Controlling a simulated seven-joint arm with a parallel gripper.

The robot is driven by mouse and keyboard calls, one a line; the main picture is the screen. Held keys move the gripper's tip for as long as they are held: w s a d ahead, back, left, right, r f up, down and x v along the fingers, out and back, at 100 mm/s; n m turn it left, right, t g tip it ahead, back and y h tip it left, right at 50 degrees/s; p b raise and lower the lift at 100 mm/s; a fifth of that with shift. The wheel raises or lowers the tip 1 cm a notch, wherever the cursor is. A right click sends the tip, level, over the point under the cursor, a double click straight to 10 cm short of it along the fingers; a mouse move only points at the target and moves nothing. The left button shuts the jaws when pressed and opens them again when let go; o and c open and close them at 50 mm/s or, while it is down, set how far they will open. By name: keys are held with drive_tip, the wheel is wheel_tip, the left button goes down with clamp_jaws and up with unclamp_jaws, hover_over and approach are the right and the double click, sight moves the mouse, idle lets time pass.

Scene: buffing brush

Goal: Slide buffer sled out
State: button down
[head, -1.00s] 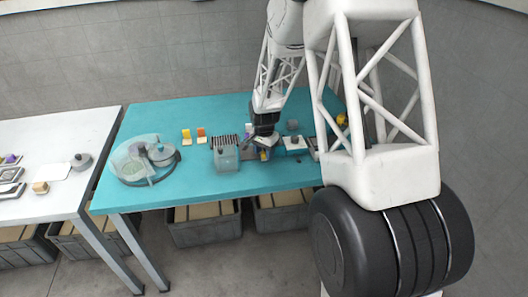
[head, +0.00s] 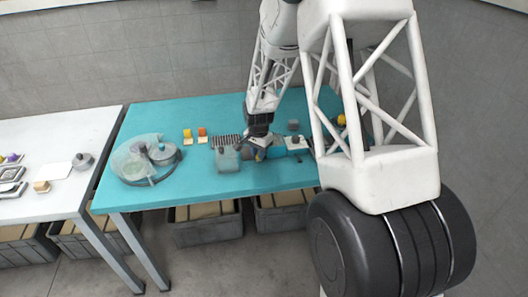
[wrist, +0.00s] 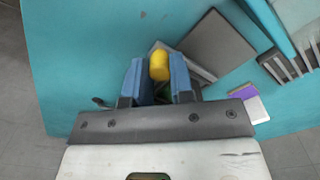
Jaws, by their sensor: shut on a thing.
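My gripper (head: 259,153) is low over the teal table, just right of a grey box-like unit (head: 228,158). In the wrist view my gripper's blue fingers (wrist: 158,80) are shut on a yellow rounded handle (wrist: 159,65), which sticks out past the fingertips. Beside it in the wrist view is a flat dark grey block (wrist: 218,46) with a pale edge. I cannot tell for certain which part is the buffer sled, as the fingers hide what is below the handle.
A slotted rack (head: 226,141) is behind the grey unit. A clear round housing (head: 146,160) stands at the left. The table's front strip is clear.

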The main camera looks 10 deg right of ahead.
drive_tip(key=shift+a, duration=0.8)
drive_tip(key=c, duration=1)
unclamp_jaws()
drive_tip(key=shift+r, duration=0.1)
drive_tip(key=shift+r, duration=3.8)
